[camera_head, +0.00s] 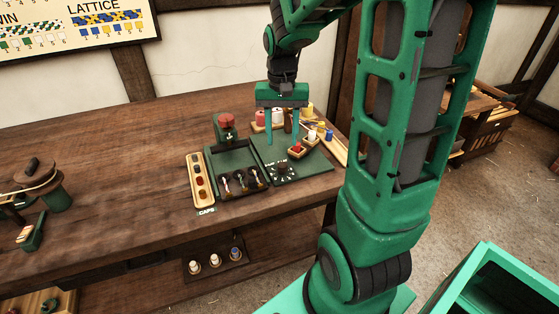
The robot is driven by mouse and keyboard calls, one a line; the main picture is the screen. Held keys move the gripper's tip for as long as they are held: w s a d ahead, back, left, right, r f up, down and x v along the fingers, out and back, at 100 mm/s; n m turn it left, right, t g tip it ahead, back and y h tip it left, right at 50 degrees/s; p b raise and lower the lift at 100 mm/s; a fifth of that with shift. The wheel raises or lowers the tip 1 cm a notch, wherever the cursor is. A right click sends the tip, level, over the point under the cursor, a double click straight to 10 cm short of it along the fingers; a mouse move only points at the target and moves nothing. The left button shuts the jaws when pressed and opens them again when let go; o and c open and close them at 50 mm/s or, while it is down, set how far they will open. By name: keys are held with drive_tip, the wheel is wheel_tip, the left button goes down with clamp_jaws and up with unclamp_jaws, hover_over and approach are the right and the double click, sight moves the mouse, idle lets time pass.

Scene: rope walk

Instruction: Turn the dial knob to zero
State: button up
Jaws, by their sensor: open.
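The dial knob (281,169) is small and dark. It sits on the front part of a dark green board (312,164) on the workbench, with white marks around it. The marks and its pointer are too small to read. My gripper (283,136) hangs fingers-down above the back of the board, behind and above the knob. Its two teal fingers are spread apart with nothing between them, and they do not touch the knob.
A green tray (222,180) with several small levers and a red-topped post (225,121) stand left of the knob. A wooden caps rack (199,182) is further left. Red, white and yellow pieces stand right and behind. The bench's left middle (120,150) is clear.

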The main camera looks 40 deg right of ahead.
sight(282, 164)
wheel_tip(282, 164, down, 9)
drive_tip(key=shift+f, duration=0.1)
idle(0.3)
drive_tip(key=c, duration=1)
